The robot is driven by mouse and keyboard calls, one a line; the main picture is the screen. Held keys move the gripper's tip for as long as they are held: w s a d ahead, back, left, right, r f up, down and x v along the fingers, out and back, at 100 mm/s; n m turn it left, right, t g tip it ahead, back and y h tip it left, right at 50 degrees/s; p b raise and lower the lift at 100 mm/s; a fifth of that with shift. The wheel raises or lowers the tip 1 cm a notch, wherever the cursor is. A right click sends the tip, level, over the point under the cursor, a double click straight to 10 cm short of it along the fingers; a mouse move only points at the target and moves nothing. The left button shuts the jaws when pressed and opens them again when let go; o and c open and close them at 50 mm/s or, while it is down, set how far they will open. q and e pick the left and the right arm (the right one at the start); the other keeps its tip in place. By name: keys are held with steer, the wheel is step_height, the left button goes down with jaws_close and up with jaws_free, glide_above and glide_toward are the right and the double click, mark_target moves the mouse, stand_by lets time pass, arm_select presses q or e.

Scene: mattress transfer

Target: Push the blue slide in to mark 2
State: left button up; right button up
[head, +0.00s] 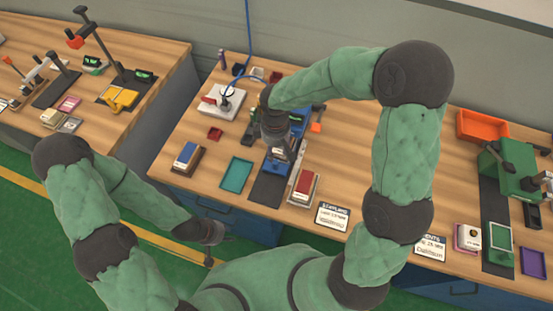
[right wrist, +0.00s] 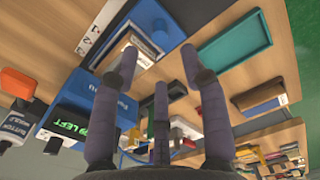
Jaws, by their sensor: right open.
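The blue slide (head: 272,167) is on a dark device in the middle of the table, partly hidden under my right gripper (head: 285,152). In the right wrist view a blue block (right wrist: 112,104) with white lettering and a further blue part (right wrist: 158,24) show near the fingers. A white scale strip with numbers (right wrist: 88,38) lies beside them. My right gripper is open, its fingers spread close above the device; I cannot tell whether they touch it. My left gripper (head: 209,255) hangs low in front of the table, away from the device, and its fingers are too small to read.
A teal tray (head: 236,175), a blue-topped block (head: 187,156) and a red-topped block (head: 304,186) stand around the device. A white board (head: 221,101) lies behind left. An orange bin (head: 482,126) and a green machine (head: 510,167) stand at right.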

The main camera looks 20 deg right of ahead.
mark_target(276, 162)
step_height(276, 162, down, 9)
steer(key=shift+b, duration=1.15)
jaws_close()
